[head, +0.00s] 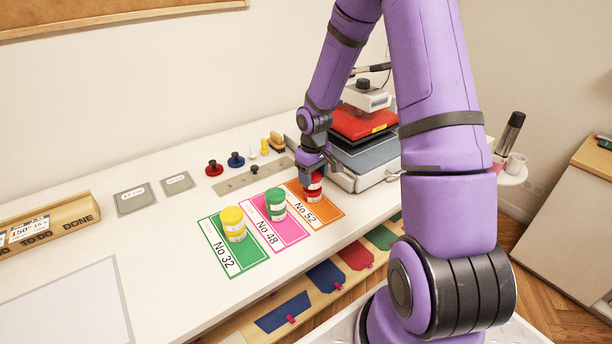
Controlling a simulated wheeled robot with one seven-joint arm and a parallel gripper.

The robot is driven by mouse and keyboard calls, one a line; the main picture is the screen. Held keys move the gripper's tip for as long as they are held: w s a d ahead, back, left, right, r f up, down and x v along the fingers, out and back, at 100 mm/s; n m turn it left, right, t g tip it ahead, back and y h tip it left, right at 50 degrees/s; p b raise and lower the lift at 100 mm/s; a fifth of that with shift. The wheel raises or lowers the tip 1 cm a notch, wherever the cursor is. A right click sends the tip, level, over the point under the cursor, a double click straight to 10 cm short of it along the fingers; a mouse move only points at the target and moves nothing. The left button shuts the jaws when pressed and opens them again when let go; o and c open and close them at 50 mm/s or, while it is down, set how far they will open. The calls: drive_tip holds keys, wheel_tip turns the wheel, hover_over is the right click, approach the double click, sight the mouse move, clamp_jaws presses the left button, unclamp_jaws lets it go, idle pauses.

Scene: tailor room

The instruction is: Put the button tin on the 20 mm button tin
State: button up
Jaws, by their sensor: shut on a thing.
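My gripper (314,172) points down at the orange card marked No 52 (323,217) and is shut on a red cylinder (314,190) with a pale band. The cylinder is at the card; I cannot tell whether it touches it, and its top is hidden by the gripper. Two flat grey square pieces with small pale labels, one larger (135,199) and one smaller (177,183), lie apart on the table at the left. Their labels are too small to read, so I cannot tell which thing is the 20 mm button tin.
A yellow cylinder (233,225) stands on the green No 32 card (222,262), a green one (276,205) on the pink No 48 card (287,231). A heat press (368,160) stands close right of my gripper. Bare white table (172,240) lies around the grey squares.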

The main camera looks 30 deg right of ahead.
sight(314, 174)
drive_tip(key=shift+d+f, duration=0.15)
drive_tip(key=shift+f, duration=0.3)
drive_tip(key=shift+f, duration=0.1)
drive_tip(key=o, duration=1)
drive_tip(key=shift+c, duration=0.2)
wheel_tip(314, 174, up, 12)
drive_tip(key=s+a+r+t+h, duration=0.1)
drive_tip(key=s+a+r, duration=0.2)
drive_tip(key=r, duration=0.2)
drive_tip(key=s+a+r+m+t, duration=0.1)
drive_tip(key=s+a+r, duration=0.1)
drive_tip(key=s+r, duration=0.3)
drive_tip(key=s+a+r+h, duration=0.1)
drive_tip(key=s+a+r, duration=0.15)
drive_tip(key=r, duration=0.35)
drive_tip(key=s+a+r+t, duration=0.1)
drive_tip(key=s+a+r, duration=0.1)
drive_tip(key=s, duration=0.3)
drive_tip(key=s+a+r+t+y, duration=0.1)
drive_tip(key=s+a+r, duration=0.1)
drive_tip(key=s, duration=0.3)
drive_tip(key=s+a+r+m+t+y, duration=0.1)
drive_tip(key=s+r, duration=0.2)
drive_tip(key=s, duration=0.2)
drive_tip(key=shift+s+a, duration=0.25)
drive_tip(key=shift+a, duration=0.15)
